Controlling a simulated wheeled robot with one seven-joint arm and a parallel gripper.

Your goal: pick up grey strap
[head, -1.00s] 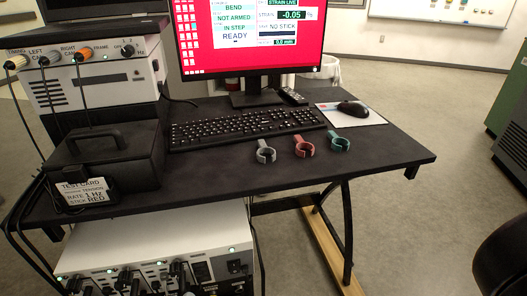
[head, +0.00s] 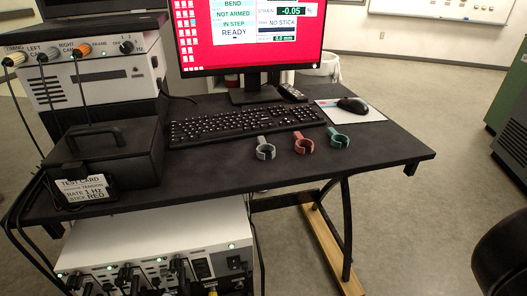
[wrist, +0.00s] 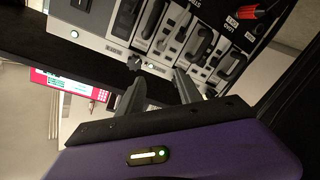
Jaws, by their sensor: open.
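The grey strap (head: 265,151) is a small open ring with a flat tab on top. It lies on the black desk (head: 225,178), in front of the keyboard and left of the red strap. My gripper (wrist: 158,82) shows in the wrist view, with its two grey fingers apart and nothing between them. It faces the white instrument box with switches below the desk, and the strap is not visible in that view. My gripper is not in the head view.
A red strap (head: 303,145) and a green strap (head: 338,139) lie right of the grey one. The keyboard (head: 245,125) is behind them. A black case (head: 105,155) stands at left, the monitor (head: 250,40) at the back. The desk's front right is clear.

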